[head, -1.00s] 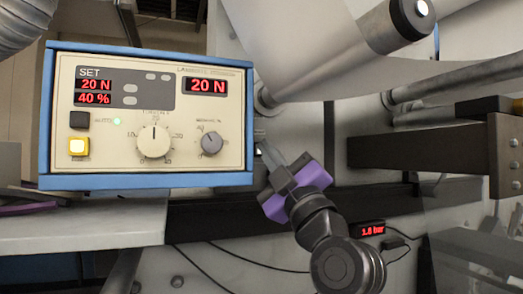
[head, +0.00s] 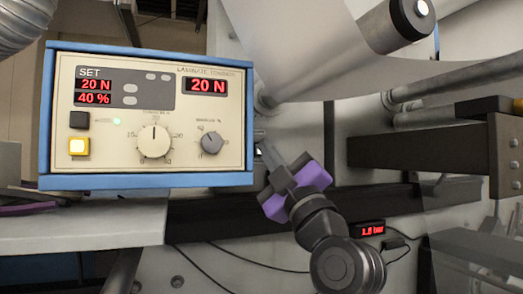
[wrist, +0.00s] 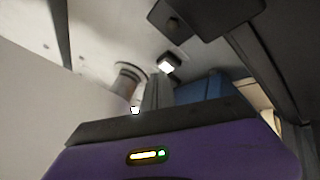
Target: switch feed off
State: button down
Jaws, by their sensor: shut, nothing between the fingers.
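My gripper (head: 266,150) is shut and empty, just right of the control box, its tip pointing up and left. In the wrist view its grey fingers (wrist: 152,92) rise above the purple body. A small pale, lit spot (head: 259,150) shows beside the fingertips in the head view. The wrist view shows a bright square light (wrist: 166,66) on a dark block close above the fingers. I cannot tell whether this is the feed switch, or whether the fingers touch it. No feed label is legible.
A pale web and rollers (head: 400,22) lie above right of my gripper.

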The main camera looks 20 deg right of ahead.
jog(key=shift+w, duration=0.1)
jog(key=shift+w, duration=0.35)
jog(key=shift+s, duration=0.5)
jog(key=shift+s, duration=3)
